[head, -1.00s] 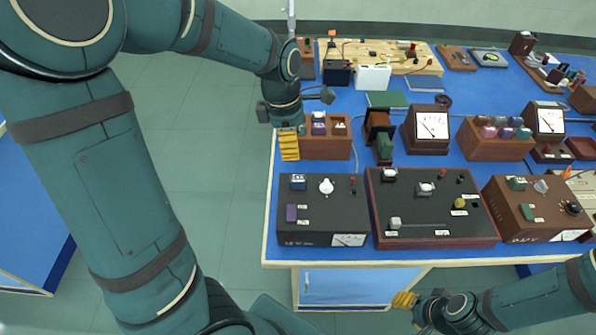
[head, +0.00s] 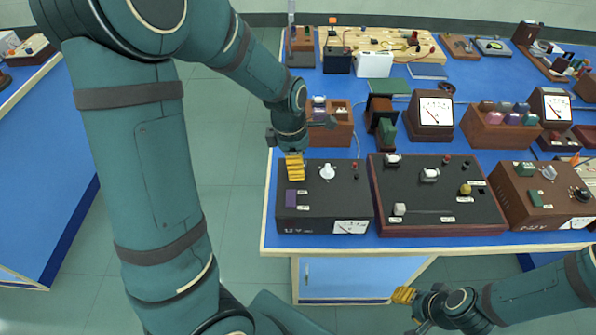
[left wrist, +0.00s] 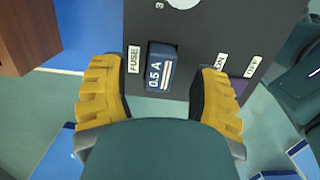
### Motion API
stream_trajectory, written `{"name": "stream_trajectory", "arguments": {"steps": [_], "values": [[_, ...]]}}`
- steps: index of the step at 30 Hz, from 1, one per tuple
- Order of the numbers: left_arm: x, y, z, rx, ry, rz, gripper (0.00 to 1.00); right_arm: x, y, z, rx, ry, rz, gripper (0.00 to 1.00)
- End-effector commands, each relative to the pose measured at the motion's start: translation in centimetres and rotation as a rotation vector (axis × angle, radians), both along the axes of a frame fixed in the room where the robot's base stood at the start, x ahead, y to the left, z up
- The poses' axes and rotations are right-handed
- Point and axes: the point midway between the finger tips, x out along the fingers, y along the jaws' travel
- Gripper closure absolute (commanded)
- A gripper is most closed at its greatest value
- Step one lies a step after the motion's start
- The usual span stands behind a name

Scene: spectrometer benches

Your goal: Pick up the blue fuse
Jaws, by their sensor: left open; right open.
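The blue fuse (left wrist: 160,67), marked 0.5 A, sits upright in the top of the black power supply box (head: 328,189), beside a FUSE label. My left gripper (head: 295,172) is over the box's left part and hides the fuse in the head view. In the left wrist view my left gripper (left wrist: 160,98) is open, with one yellow finger on each side of the fuse and a gap on both sides. My right gripper (head: 404,297) is open and empty, low in front of the bench.
A white knob (head: 327,172) and a purple switch (head: 291,199) are on the same box. A wooden holder (head: 338,137) stands just behind it. A dark circuit panel (head: 420,205) stands close on the right. Open floor lies left of the bench.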

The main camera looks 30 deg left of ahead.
Motion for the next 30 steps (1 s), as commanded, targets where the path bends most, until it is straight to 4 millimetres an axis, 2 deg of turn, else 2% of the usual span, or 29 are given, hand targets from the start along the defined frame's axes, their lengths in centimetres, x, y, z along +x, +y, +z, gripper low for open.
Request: {"name": "stream_trajectory", "arguments": {"steps": [1, 3, 10, 11, 15, 16, 30], "values": [[-0.01, -0.07, -0.97, 0.0, 0.004, 0.0, 0.38, 0.06, -0.02, -0.49, 0.0, -0.001, 0.0, 0.53], [0.05, -0.14, -1.47, -0.001, 0.001, 0.0, 0.38, 0.11, -0.02, -0.64, 0.0, -0.003, -0.001, 0.53], [0.08, -0.17, -1.46, 0.0, 0.0, 0.0, 0.38, 0.13, -0.02, -0.53, 0.0, -0.003, -0.001, 0.53], [0.08, -0.17, -1.45, 0.0, 0.0, 0.0, 0.43, 0.12, -0.02, -0.52, 0.0, -0.003, -0.001, 0.53], [0.08, -0.17, -1.44, 0.0, 0.0, 0.0, 0.92, 0.12, -0.02, -0.52, 0.0, -0.003, -0.001, 0.53], [0.08, -0.17, -1.44, 0.0, 0.0, 0.0, 1.0, 0.13, -0.02, -0.53, 0.0, -0.003, -0.001, 0.53], [0.08, -0.18, -1.11, 0.0, 0.0, 0.0, 1.0, 0.1, -0.02, -0.38, 0.0, -0.003, -0.001, 0.53]]}}
